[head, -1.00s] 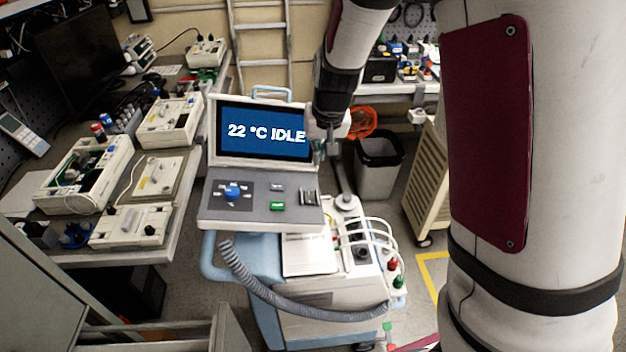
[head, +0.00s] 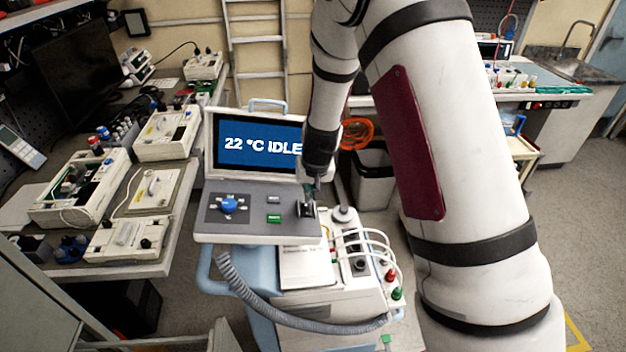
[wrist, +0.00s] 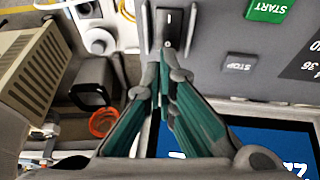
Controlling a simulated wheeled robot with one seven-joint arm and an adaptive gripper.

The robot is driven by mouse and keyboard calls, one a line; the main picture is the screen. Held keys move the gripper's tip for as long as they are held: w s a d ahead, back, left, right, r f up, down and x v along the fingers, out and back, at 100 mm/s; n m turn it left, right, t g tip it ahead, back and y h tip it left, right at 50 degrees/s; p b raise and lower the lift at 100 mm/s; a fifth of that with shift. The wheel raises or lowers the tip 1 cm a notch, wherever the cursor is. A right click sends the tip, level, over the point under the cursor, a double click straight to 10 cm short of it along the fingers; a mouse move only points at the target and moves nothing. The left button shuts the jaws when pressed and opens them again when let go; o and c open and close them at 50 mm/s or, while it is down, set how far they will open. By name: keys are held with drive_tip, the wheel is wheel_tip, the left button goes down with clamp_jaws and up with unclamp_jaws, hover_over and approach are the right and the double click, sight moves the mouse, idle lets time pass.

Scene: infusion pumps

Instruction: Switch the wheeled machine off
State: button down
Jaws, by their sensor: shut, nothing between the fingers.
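The wheeled machine (head: 262,240) has a grey control panel and a blue screen (head: 258,147) reading "22 °C IDLE". A dark rocker switch (head: 307,209) sits at the panel's right end; in the wrist view it shows white marks (wrist: 172,22). My gripper (head: 314,192) is shut and empty, pointing down at the switch. In the wrist view its fingertips (wrist: 168,55) are beside or just over the switch's near end; I cannot tell whether they touch. The green START button (wrist: 270,8) and grey STOP button (wrist: 240,64) are apart from the fingers.
A blue knob (head: 229,205) is on the panel's left. A corrugated hose (head: 270,298) loops along the machine's front. A bench (head: 165,255) with several devices stands left.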

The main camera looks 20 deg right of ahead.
sight(308, 204)
drive_tip(key=shift+w+a+f, duration=0.15)
drive_tip(key=shift+f, duration=0.8)
drive_tip(key=shift+w+f+g+b, duration=0.4)
drive_tip(key=shift+f+b, duration=0.1)
drive_tip(key=shift+b, duration=0.1)
drive_tip(key=shift+s+r, duration=0.1)
drive_tip(key=shift+s, duration=0.2)
drive_tip(key=shift+s+a+r+p, duration=0.15)
drive_tip(key=shift+s+r+p, duration=0.15)
drive_tip(key=shift+s+p, duration=0.45)
drive_tip(key=shift+r, duration=0.1)
